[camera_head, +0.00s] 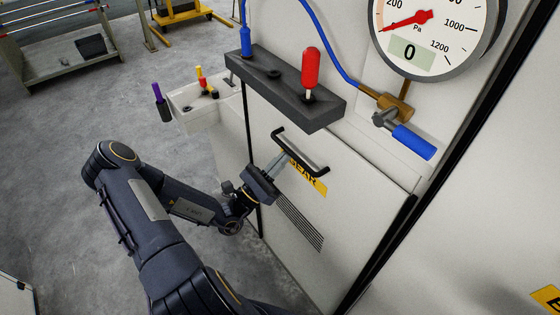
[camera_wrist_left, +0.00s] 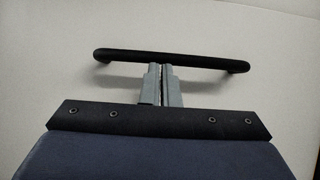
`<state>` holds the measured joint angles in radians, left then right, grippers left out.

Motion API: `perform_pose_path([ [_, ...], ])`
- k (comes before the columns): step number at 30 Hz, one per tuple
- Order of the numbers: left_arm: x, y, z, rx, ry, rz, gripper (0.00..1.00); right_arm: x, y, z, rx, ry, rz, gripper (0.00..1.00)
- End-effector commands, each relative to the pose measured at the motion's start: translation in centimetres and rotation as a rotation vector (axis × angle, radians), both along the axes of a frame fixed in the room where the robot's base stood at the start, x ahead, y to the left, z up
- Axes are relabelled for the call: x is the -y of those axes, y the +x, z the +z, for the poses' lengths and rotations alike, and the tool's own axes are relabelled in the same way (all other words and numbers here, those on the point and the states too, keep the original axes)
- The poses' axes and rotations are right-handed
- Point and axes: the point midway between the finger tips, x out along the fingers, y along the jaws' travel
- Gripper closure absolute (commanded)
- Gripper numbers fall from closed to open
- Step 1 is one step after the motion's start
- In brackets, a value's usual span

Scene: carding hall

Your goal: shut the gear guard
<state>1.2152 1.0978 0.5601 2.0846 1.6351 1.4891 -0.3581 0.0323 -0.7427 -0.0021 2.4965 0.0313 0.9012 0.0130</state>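The gear guard (camera_head: 350,215) is a pale panel on the machine front, with a yellow "GEAR" label (camera_head: 317,185) and slotted vents. A black bar handle (camera_head: 316,163) is fixed to it; the handle also crosses the left wrist view (camera_wrist_left: 205,60). My left gripper (camera_head: 284,156) is at the middle of the handle. In the left wrist view its two grey fingers (camera_wrist_left: 161,68) are close together, with their tips at the bar's lower edge. Whether they touch the bar is unclear. Dark seams run along the panel's sides; I cannot tell whether it stands ajar. My right gripper is out of view.
A dark ledge (camera_head: 265,88) with a red-handled lever (camera_head: 311,72) juts out above the guard. A gauge (camera_head: 430,30) and blue-handled valve (camera_head: 412,140) are at upper right. A pale tray (camera_head: 190,115) with small tools is at left. Grey floor (camera_head: 60,190) is open at left.

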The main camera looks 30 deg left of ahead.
Motion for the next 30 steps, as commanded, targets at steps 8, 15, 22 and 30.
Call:
perform_pose_path([
  [8,0.0,0.1,0.3,0.020,-0.005,-0.003,1.00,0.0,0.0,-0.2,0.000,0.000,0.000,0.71],
  [15,-0.5,0.2,-4.3,0.006,-0.002,-0.009,1.00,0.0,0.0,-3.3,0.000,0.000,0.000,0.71],
  [22,-2.3,-3.8,-7.2,-0.001,-0.001,-0.007,1.00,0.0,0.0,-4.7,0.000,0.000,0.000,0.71],
  [30,-3.6,-7.0,-9.2,0.000,-0.002,-0.009,1.00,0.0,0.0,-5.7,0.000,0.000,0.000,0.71],
])
